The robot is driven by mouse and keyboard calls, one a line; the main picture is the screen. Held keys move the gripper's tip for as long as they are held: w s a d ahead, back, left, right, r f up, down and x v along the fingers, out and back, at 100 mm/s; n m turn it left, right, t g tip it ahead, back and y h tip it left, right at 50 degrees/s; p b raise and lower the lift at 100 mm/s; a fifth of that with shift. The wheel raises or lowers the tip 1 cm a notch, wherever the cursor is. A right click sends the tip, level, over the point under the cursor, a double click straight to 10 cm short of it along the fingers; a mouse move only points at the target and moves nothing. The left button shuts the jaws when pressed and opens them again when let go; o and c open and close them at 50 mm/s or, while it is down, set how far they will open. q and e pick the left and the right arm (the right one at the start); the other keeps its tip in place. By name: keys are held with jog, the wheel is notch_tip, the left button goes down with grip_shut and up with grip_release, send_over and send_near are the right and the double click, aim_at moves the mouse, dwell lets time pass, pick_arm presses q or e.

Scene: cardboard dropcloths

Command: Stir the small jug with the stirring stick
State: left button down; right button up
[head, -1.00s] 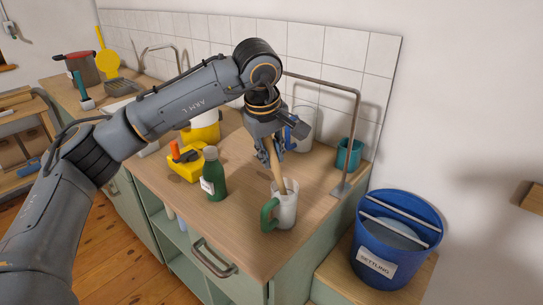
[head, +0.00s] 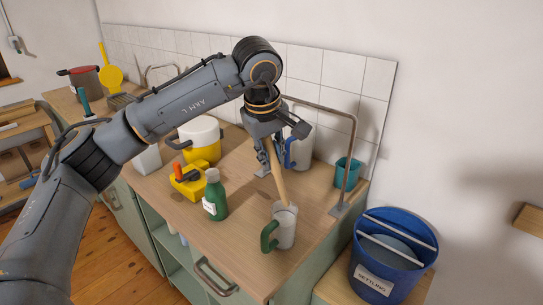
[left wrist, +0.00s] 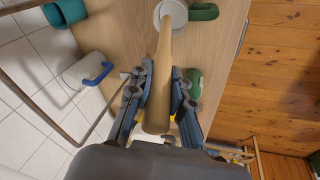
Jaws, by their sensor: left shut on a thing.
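The small jug (head: 284,230) is pale grey-white with a green handle and stands upright near the front right of the counter. My left gripper (head: 271,168) is above it, shut on the pale wooden stirring stick (head: 278,187). The stick slants down, and its lower end is in the jug's mouth; how deep it reaches is hidden. In the left wrist view the stick (left wrist: 163,75) runs between the fingers to the jug (left wrist: 172,14). My right gripper is not in view.
A green bottle (head: 215,197) and a yellow caddy (head: 187,184) stand left of the jug. A blue-handled white jug (head: 302,150), a metal pipe (head: 352,150) and a teal cup (head: 346,173) are behind. A blue bucket (head: 385,262) stands lower right.

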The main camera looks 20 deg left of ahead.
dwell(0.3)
pick_arm(q)
notch_tip(320, 180, up, 5)
jog(key=p, duration=0.4)
dwell(0.5)
